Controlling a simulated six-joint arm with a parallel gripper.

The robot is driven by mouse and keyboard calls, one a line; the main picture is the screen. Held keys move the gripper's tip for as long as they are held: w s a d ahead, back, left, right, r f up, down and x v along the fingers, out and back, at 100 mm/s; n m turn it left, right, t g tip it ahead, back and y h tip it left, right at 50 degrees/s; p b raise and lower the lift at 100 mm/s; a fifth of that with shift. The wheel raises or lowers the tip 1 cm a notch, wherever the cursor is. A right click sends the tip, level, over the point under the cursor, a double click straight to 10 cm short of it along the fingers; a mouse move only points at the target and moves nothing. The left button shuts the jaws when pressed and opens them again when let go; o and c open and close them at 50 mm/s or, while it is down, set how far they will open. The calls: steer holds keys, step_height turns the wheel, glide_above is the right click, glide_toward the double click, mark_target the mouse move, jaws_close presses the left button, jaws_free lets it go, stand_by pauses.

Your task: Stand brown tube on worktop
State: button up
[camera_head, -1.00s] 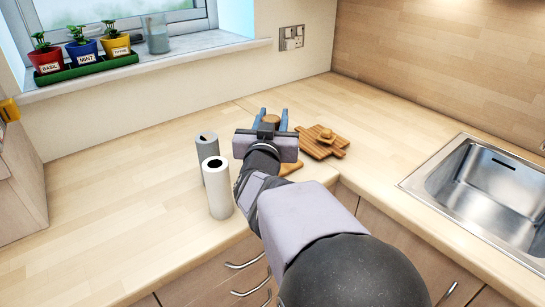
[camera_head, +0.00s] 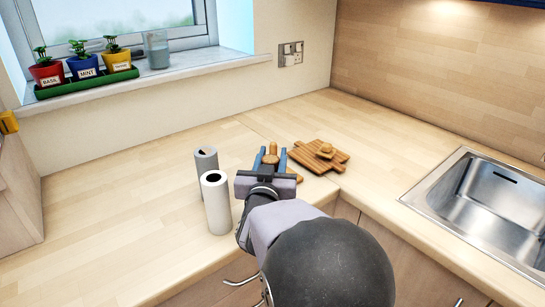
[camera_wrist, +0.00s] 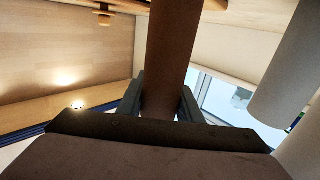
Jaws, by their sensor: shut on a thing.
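The brown tube (camera_wrist: 172,50) is held between the two fingers of my gripper (camera_wrist: 160,108) in the wrist view. It runs from between the fingers out past the picture's top edge, so its far end is out of frame. In the head view my gripper (camera_head: 270,162) is shut on the tube (camera_head: 271,158), right of a white cylinder. My wrist hides much of the tube there. I cannot tell whether its lower end touches the worktop (camera_head: 120,190).
A white cylinder (camera_head: 217,205) and a grey cylinder (camera_head: 205,160) stand close left of my gripper. Wooden boards with a small knobbed piece (camera_head: 325,150) lie to its right. A sink (camera_head: 490,205) is far right. The worktop's left side is clear.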

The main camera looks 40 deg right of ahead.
steer(key=o, duration=1.3)
steer(key=shift+f, duration=0.1)
steer(key=shift+r, duration=0.25)
steer(key=shift+s+a+f, duration=0.1)
steer(key=shift+s+a, duration=0.1)
steer(key=shift+a, duration=0.05)
steer(key=shift+b+v, duration=0.8)
steer(key=shift+v, duration=0.85)
